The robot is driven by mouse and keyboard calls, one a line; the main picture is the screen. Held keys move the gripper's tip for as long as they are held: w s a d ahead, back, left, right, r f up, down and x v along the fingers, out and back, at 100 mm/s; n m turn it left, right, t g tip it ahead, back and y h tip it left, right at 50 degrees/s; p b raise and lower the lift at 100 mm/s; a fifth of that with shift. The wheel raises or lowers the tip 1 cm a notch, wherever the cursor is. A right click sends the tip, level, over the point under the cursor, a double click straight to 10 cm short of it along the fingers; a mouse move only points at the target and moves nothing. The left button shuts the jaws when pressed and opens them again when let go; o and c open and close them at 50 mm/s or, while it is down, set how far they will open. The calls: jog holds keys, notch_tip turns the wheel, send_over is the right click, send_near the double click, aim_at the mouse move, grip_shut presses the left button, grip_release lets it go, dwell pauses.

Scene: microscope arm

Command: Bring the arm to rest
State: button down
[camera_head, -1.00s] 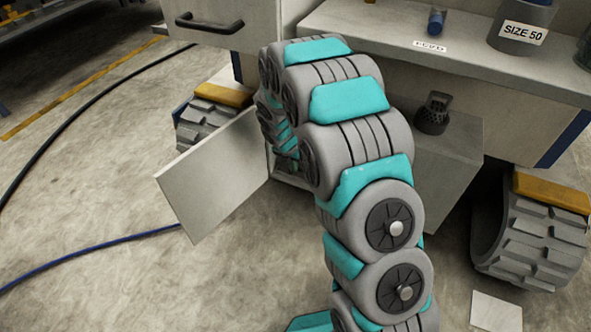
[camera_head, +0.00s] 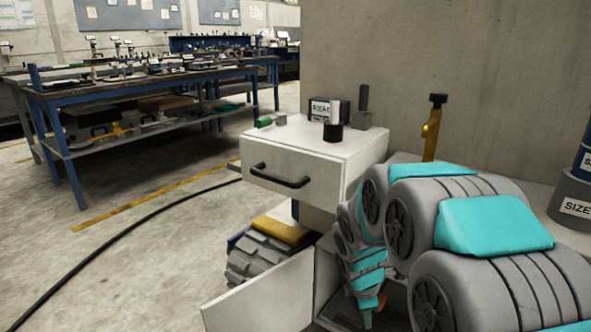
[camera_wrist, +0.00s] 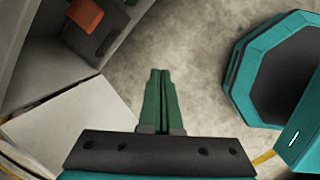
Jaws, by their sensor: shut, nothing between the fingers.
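My arm, grey with teal pads, fills the lower right of the head view and bends down in front of the drawer cabinet. My gripper (camera_head: 367,319) is partly visible low in that view, beside the open pale door (camera_head: 262,300). In the wrist view, my gripper (camera_wrist: 160,74) has its two green fingers together, with nothing between them. The fingers point over bare concrete floor, with the pale door panel (camera_wrist: 75,125) to their left.
A white drawer unit (camera_head: 300,150) with a dark handle stands behind the arm, with small items on top. An orange block (camera_wrist: 86,14) shows at upper left in the wrist view, near a grey compartment. A black hose (camera_head: 110,245) crosses the open floor at left.

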jog(key=s+r+m+g+p, duration=0.1)
jog(key=s+r+m, duration=0.3)
jog(key=s, duration=0.6)
jog(key=s+a+r+m+g+y+p, duration=0.1)
jog(key=s+r+m, duration=0.4)
jog(key=s+m, duration=0.3)
jog(key=s+r+m+y+p, duration=0.1)
jog(key=s+r+m, duration=0.3)
jog(key=s, duration=0.8)
jog(key=shift+a+r+m+g+p, duration=0.25)
jog(key=shift+a+m+g+p, duration=0.15)
jog(key=shift+m, duration=0.7)
jog(key=shift+d, duration=0.15)
